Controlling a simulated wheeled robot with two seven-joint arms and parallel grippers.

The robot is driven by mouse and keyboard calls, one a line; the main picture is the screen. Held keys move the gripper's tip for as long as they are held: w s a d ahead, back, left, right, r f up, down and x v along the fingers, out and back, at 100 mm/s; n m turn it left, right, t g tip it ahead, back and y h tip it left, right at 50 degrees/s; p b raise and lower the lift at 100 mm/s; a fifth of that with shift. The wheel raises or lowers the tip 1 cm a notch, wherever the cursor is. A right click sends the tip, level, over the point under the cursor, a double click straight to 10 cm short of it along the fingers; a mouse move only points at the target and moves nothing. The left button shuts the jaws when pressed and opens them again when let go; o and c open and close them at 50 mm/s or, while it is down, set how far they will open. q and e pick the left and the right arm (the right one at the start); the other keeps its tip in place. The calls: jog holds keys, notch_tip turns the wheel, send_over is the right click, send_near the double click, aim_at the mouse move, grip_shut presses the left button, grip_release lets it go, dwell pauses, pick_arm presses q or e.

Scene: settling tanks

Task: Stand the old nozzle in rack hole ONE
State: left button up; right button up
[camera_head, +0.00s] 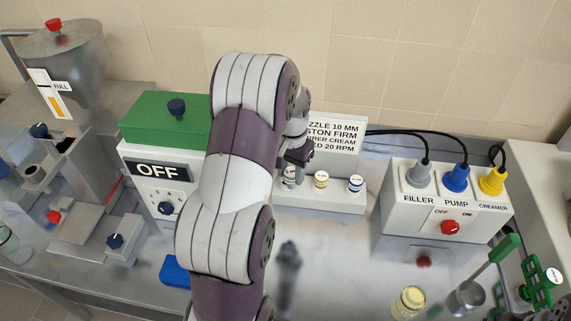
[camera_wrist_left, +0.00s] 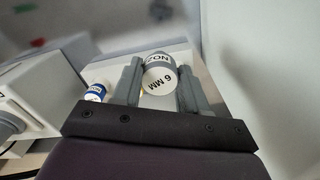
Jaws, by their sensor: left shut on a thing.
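My left gripper (camera_head: 296,158) is at the left end of the white nozzle rack (camera_head: 333,203), shut on a white nozzle (camera_head: 289,177) with a grey band. In the left wrist view the nozzle (camera_wrist_left: 160,76) sits between the two fingers and reads "6 MM". It is at the rack's left end; I cannot tell whether its foot is in a hole. A yellow-banded nozzle (camera_head: 321,180) and a blue-banded nozzle (camera_head: 356,184) stand upright in the rack to its right. The hole markings are not readable.
A sign (camera_head: 336,135) stands behind the rack. Left is a white machine with a green top (camera_head: 165,120) marked OFF. Right is a switch box (camera_head: 445,200) with grey, blue and yellow plugs. A cream jar (camera_head: 408,302) stands in front. The steel table (camera_head: 340,255) before the rack is mostly clear.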

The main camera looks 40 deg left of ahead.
pick_arm(q)
jog(key=w+a+f+p, duration=0.1)
jog(key=w+a+f, duration=0.1)
jog(key=f, duration=0.1)
jog(key=w+a+f+p, duration=0.4)
jog(key=f, duration=0.1)
jog(key=shift+w+f, duration=0.2)
jog(key=shift+f, duration=0.1)
jog(key=shift+s+d+f, duration=0.1)
jog(key=shift+f, duration=0.2)
jog(key=shift+w+a+f, duration=0.2)
jog(key=shift+f, duration=0.2)
jog(key=shift+f+b, duration=0.15)
jog(key=shift+b, duration=0.15)
jog(key=o, duration=1)
jog(key=shift+o, duration=0.2)
jog(key=shift+s+d+r, duration=0.1)
jog(key=shift+r, duration=0.15)
pick_arm(e)
jog(key=r, duration=0.1)
jog(key=s+d+r, duration=0.1)
jog(key=r, duration=0.3)
jog(key=shift+s+d+r, duration=0.15)
